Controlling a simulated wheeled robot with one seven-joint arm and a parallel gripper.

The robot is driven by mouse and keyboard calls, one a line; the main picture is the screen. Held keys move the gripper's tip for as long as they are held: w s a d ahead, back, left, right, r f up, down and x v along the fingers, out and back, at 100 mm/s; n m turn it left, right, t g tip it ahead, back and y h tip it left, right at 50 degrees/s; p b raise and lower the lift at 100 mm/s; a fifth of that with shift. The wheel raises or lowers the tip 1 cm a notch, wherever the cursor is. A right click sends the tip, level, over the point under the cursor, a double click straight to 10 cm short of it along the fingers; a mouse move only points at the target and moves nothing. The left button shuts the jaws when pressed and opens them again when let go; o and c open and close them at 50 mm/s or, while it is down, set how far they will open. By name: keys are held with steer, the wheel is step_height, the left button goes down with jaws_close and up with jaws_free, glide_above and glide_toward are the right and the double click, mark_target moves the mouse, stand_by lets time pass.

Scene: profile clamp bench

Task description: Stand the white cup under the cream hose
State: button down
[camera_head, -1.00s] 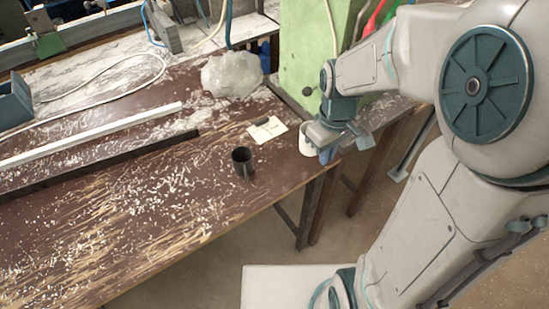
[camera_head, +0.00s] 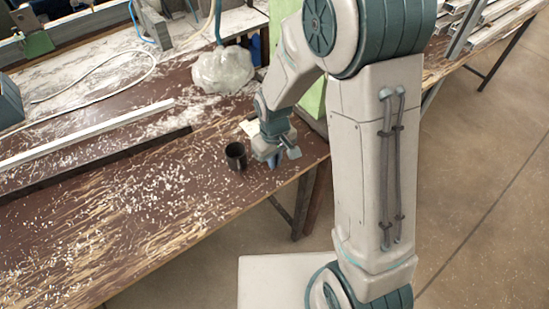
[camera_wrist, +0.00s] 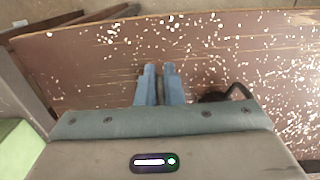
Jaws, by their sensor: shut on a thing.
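My gripper (camera_head: 273,161) hangs low over the table's right end, just right of the black cup. In the wrist view its blue fingers (camera_wrist: 159,84) are close together with a narrow gap. The white cup cannot be made out now; it showed beside the jaws a second ago, and the hand likely hides it. A cream hose (camera_head: 207,27) hangs at the back, left of the green machine. Another pale hose on that machine's face, visible earlier, is behind my arm.
The black cup (camera_head: 236,156) stands close left of my gripper; its handle shows in the wrist view (camera_wrist: 240,90). Long profiles (camera_head: 88,133) lie left. The front tabletop holds only shavings.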

steer(key=shift+f, duration=0.2)
steer(key=shift+f, duration=0.15)
steer(key=c, duration=1.6)
jaws_free()
steer(key=shift+o, duration=0.2)
